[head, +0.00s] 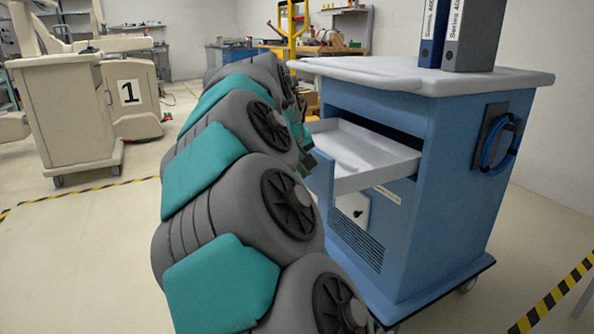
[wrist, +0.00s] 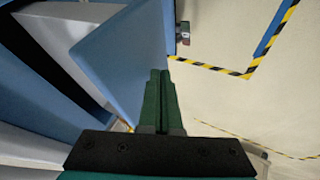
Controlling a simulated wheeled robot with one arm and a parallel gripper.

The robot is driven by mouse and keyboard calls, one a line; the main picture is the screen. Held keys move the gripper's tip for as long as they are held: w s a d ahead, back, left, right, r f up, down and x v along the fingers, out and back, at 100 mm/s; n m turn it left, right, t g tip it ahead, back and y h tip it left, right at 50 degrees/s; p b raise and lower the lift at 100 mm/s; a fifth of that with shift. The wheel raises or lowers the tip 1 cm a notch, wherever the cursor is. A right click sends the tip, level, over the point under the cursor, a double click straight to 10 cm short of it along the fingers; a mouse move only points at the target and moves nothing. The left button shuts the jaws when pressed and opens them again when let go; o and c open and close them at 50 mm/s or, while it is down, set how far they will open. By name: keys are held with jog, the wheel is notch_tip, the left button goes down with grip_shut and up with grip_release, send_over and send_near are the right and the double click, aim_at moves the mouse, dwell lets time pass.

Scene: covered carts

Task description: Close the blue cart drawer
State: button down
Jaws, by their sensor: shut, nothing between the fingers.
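The blue cart (head: 455,190) stands at the right in the head view, with a pale top. Its upper drawer (head: 372,170) is pulled out toward the left and its light grey tray looks empty. The drawer's blue front panel (head: 321,185) is partly hidden behind my arm. In the wrist view the blue front panel (wrist: 120,55) lies just left of my fingers. My gripper (wrist: 160,73) is shut and empty, its green fingers along the panel's outer side. I cannot tell whether they touch it. In the head view my arm mostly hides the gripper.
Two binders (head: 450,35) stand on the cart top. A blue coiled hose (head: 500,140) hangs on the cart's side. A beige cart (head: 65,115) and a panel marked 1 (head: 130,92) stand at the left. Yellow-black tape (head: 550,300) marks the floor.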

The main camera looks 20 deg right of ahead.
dwell(0.3)
jog(key=d+p, duration=0.1)
jog(key=d, duration=0.5)
jog(key=d+p, duration=0.2)
jog(key=d, duration=0.4)
jog(key=d+p, duration=0.2)
jog(key=d, duration=0.3)
jog(key=shift+w+d, duration=0.35)
jog(key=shift+d, duration=0.05)
